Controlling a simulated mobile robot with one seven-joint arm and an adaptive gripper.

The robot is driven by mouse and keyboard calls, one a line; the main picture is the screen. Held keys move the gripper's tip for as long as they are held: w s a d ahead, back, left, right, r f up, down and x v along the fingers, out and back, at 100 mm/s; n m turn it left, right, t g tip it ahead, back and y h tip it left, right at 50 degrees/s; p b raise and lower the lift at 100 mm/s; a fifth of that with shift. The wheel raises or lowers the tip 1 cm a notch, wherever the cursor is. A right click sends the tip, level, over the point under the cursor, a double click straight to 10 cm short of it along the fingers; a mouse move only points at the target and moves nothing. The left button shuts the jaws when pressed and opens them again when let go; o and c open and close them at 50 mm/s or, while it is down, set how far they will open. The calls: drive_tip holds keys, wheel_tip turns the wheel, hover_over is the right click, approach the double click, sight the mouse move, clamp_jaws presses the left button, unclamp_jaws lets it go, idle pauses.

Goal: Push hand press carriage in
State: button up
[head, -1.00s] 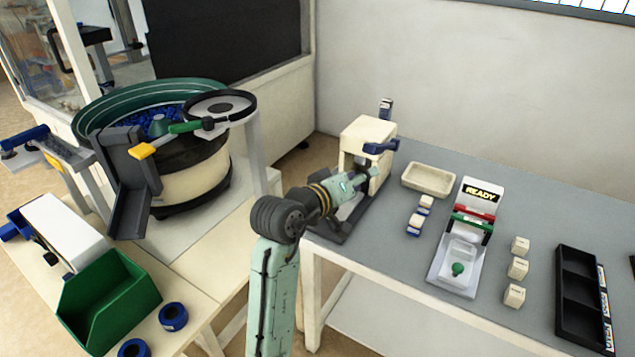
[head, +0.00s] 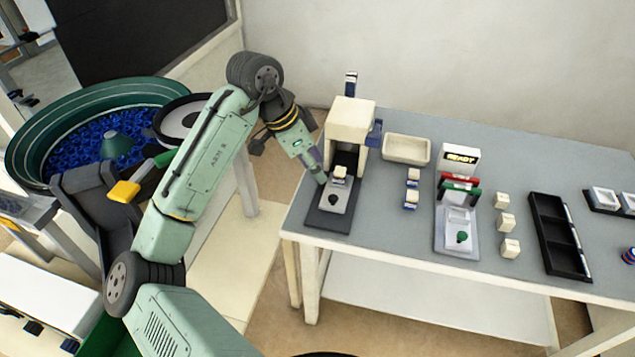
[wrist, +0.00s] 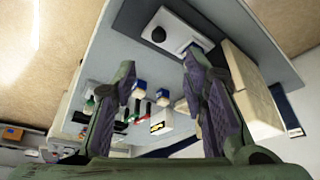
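The hand press (head: 350,118) is a cream block on a dark base at the table's left end. Its carriage (head: 336,203), a light grey plate with a black knob, sticks out in front of the press. A small white-and-blue block (head: 340,172) sits on the carriage's inner end. In the wrist view, the carriage (wrist: 175,32) and the press body (wrist: 250,95) lie beyond my fingers. My gripper (head: 322,176) points down at the carriage's left side, close to the block; I cannot tell whether it touches. Its fingers (wrist: 160,75) are apart, with nothing visibly held.
A cream tray (head: 406,149) stands right of the press. Two small blue-and-white blocks (head: 411,190), a READY fixture (head: 458,225), several cream blocks (head: 502,222) and a black rack (head: 557,235) stand farther right. A bowl feeder (head: 85,140) is at the left.

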sight(333, 197)
drive_tip(key=b+x, duration=0.2)
drive_tip(key=x, duration=0.3)
drive_tip(key=b+x, duration=0.1)
drive_tip(key=x, duration=0.4)
drive_tip(key=shift+s+a+f+b, duration=0.1)
drive_tip(key=shift+s+f+b, duration=0.05)
drive_tip(key=shift+f+b, duration=0.3)
clamp_jaws()
idle(0.4)
